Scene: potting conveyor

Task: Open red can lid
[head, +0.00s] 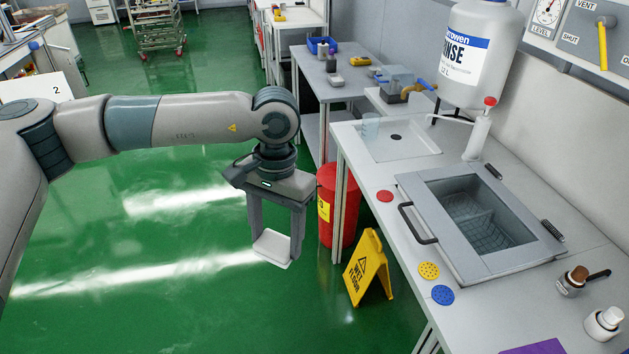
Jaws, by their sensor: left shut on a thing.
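The red can (344,208) stands on the green floor beside the bench legs, with a yellow label on its side. Its top is partly hidden behind the bench leg, and I cannot tell whether the lid is shut. My left gripper (272,245) points down, in front and to the left of the can in the picture, apart from it. Its fingers are shut on a small white flat-looking piece (272,249), held above the floor. My right gripper is not in view.
A yellow wet-floor sign (368,268) stands in front of the can. The bench (380,222) with a sink basin (485,222) and handle is on the right. A second table (318,88) stands behind the can. The green floor on the left is clear.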

